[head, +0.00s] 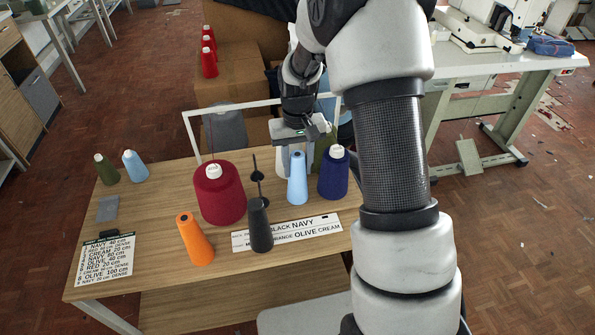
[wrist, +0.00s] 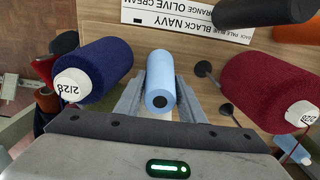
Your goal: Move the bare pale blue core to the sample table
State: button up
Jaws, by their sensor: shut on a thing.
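The bare pale blue core (head: 297,183) is a smooth tapered tube, upright over the back of the wooden table (head: 150,235). In the wrist view the core (wrist: 160,82) lies between the two grey fingers, its dark end hole facing the camera. My gripper (head: 297,150) is shut on its upper part from above; it also shows in the wrist view (wrist: 159,103). I cannot tell whether the core's base touches the table. A second pale blue cone (head: 134,166) stands at the table's left. Which surface is the sample table is not clear.
A navy cone (head: 333,176) stands close right of the core; a crimson cone (head: 219,195) and black posts (head: 257,176) stand left. Black (head: 260,228) and orange (head: 195,240) cores stand in front. A white frame (head: 190,135) rises behind.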

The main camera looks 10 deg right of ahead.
notch_tip(320, 180, up, 13)
jog(key=p, duration=0.3)
jog(key=shift+f, duration=0.1)
jog(key=shift+r+p, duration=0.7)
jog(key=shift+p, duration=0.05)
